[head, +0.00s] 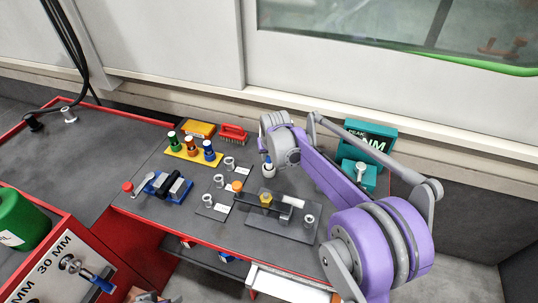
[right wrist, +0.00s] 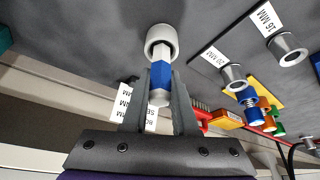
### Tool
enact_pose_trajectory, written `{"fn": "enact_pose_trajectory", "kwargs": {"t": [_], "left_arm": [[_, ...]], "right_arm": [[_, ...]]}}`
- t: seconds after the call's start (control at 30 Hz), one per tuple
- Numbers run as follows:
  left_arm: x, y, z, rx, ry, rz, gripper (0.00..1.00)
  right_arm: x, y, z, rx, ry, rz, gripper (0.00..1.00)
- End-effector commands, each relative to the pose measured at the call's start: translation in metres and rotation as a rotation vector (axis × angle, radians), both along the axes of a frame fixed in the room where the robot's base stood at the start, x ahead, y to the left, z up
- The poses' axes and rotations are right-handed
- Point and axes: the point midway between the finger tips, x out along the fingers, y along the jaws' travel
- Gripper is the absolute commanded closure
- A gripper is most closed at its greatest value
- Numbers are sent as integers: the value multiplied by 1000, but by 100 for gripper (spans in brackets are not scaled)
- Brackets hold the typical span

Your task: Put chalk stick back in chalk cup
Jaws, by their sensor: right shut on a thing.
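The chalk stick, a white stick with a blue sleeve (right wrist: 161,75), is between the fingers of my right gripper (right wrist: 160,82), which is shut on it. The pale round chalk cup (right wrist: 162,36) is just beyond the fingertips. The stick's white far end overlaps the cup's dark mouth; I cannot tell how deep it sits. In the head view my right gripper (head: 267,152) points down above the cup (head: 269,173) at the back of the bench, and it partly hides the stick. My left gripper is not in view.
Metal sockets with white labels (head: 219,181) stand on the grey bench left of the cup. A teal case (head: 368,140) stands right of my arm.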

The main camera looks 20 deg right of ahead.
Motion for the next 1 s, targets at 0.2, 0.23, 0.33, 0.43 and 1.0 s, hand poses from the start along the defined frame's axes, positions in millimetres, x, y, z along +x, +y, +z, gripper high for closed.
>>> {"fn": "enact_pose_trajectory", "kwargs": {"t": [0.2,0.23,0.33,0.43,1.0], "left_arm": [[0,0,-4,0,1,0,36],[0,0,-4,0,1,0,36],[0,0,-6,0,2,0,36],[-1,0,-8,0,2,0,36],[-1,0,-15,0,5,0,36]], "right_arm": [[0,0,-6,0,0,0,100],[0,0,-7,0,0,0,100],[0,0,-10,0,0,0,100],[0,0,-12,0,0,0,100],[0,0,-24,0,0,0,64]]}}
